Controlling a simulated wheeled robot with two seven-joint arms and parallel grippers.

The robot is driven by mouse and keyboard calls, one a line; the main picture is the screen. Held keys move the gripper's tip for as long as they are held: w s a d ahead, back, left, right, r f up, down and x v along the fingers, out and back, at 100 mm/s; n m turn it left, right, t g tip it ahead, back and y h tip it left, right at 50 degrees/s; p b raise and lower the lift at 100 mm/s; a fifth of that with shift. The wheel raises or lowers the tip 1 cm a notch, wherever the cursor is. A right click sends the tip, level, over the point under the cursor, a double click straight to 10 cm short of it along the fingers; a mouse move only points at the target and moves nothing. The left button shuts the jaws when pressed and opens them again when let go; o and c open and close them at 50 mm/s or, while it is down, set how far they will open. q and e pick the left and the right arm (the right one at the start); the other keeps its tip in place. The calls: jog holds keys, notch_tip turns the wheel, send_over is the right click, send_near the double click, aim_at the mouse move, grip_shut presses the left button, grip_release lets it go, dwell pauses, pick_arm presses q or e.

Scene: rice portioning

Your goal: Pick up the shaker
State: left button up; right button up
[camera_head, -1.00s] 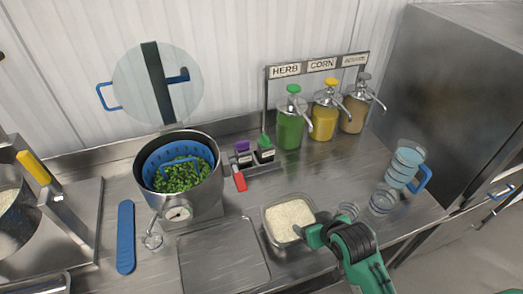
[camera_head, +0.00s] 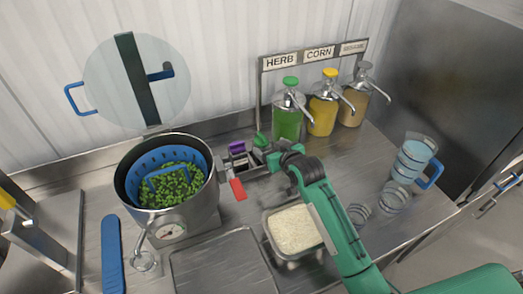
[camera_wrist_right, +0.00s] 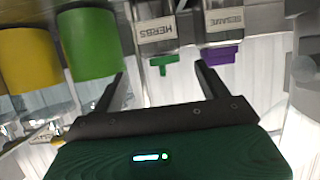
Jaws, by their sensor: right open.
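Two small labelled shakers stand in a holder at the back of the counter. The SESAME shaker (camera_head: 238,148) has a purple top and the HERBS shaker (camera_head: 260,141) a green top. In the right wrist view, the HERBS shaker (camera_wrist_right: 155,35) appears upside down between the finger lines, and the SESAME shaker (camera_wrist_right: 222,22) is beside it, beyond the other finger. My right gripper (camera_head: 278,157) is open and empty, close to the HERBS shaker; its fingers (camera_wrist_right: 162,82) also show in the wrist view. My arm partly hides the holder. My left gripper is out of view.
Herb (camera_head: 287,122), corn (camera_head: 322,115) and sesame (camera_head: 352,104) pump bottles stand right of the shakers. A rice container (camera_head: 296,229) sits below my arm. Blue-clear cups (camera_head: 412,160) stand right.

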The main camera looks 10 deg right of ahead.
aim_at(266, 146)
jog(key=shift+x, duration=1)
jog(key=shift+w+a+f+p, duration=0.15)
jog(key=shift+w+p, duration=0.15)
jog(key=shift+p, duration=0.15)
jog(key=p+x, duration=0.1)
jog(key=x, duration=0.2)
jog(key=shift+s+f, duration=0.1)
jog(key=shift+f, duration=0.1)
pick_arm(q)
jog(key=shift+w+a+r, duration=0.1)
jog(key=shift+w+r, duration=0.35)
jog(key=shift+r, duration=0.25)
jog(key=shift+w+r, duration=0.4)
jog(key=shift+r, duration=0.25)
pick_arm(e)
jog(key=shift+w+a+f, duration=0.15)
jog(key=shift+w+f, duration=0.2)
jog(key=shift+w, duration=0.2)
jog(key=c, duration=1.2)
jog(key=shift+o, duration=0.2)
jog(key=shift+r, duration=0.1)
